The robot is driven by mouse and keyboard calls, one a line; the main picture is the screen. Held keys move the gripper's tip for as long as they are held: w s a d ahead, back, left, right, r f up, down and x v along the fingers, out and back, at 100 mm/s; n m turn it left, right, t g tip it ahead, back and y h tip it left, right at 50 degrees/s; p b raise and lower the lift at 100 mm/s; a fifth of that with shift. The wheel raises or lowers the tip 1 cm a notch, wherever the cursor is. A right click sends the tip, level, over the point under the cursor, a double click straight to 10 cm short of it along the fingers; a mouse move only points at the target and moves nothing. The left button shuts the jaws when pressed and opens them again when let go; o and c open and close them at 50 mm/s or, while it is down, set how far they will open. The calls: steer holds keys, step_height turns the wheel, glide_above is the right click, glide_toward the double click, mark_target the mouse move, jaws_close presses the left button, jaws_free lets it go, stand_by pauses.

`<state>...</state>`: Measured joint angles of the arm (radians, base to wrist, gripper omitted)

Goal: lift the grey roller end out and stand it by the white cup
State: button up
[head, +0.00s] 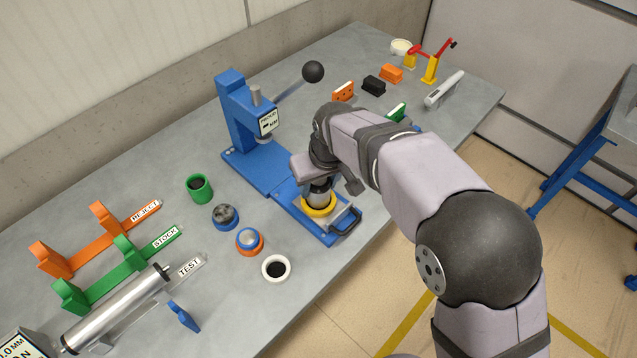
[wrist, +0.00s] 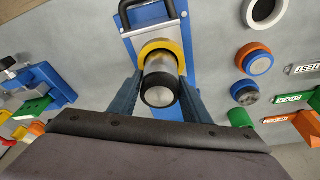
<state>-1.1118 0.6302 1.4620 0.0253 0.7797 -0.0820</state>
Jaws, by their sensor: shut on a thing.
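The grey roller end (head: 320,186) stands upright in the yellow ring (head: 318,209) on the blue press base. In the wrist view the roller end (wrist: 160,82) shows its pale end with a black band, inside the yellow ring (wrist: 150,46). My gripper (head: 325,188) is shut on the roller end, one finger on each side, as the wrist view (wrist: 159,88) also shows. Whether its foot is still seated in the ring is hard to tell. The white cup (head: 276,268), dark inside, stands on the table to the lower left; part of it shows in the wrist view (wrist: 264,14).
A blue press (head: 240,115) with a black-knobbed lever stands behind. A green cup (head: 199,188), a blue cup (head: 225,217) and an orange-and-blue cup (head: 249,242) are left of the base. A long roller (head: 115,305) lies by labelled racks. Bare table surrounds the white cup.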

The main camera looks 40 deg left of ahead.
steer(key=shift+r+p, duration=0.55)
steer(key=shift+r, duration=0.25)
steer(key=shift+r, duration=0.15)
steer(key=shift+r+p, duration=1.7)
steer(key=shift+r, duration=0.25)
